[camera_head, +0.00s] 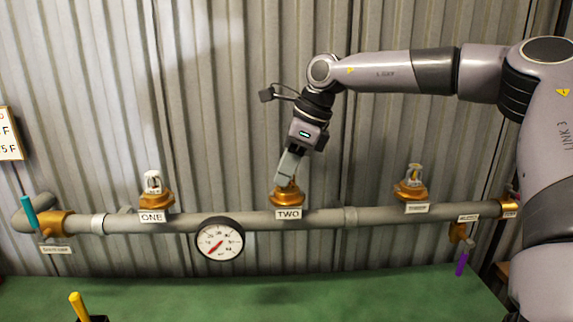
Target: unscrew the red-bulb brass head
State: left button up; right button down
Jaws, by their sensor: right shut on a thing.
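A grey pipe (265,222) runs across the wall and bears brass heads. My right gripper (288,180) points down at the brass head (290,197) above the label TWO and is shut on it. The gripper hides most of that head's upper part, and its bulb colour cannot be seen. The head (155,186) above the label ONE stands upright at left, with a pale top. A third head (412,186) stands upright at right, also with a light top; its label is too small to read surely. My left gripper is not in view.
A round gauge (220,240) hangs below the pipe. A teal-handled valve (32,214) is at the left end and a purple-handled valve (462,262) at right. A yellow handle (78,305) stands at the front left of the green surface (290,295), which is otherwise mostly clear.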

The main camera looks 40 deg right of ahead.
jog(key=shift+a, duration=0.1)
jog(key=n+g, duration=0.1)
jog(key=n, duration=0.2)
jog(key=n+g+y, duration=0.1)
jog(key=n, duration=0.1)
jog(key=shift+n, duration=0.4)
jog(key=c, duration=0.8)
grip_release()
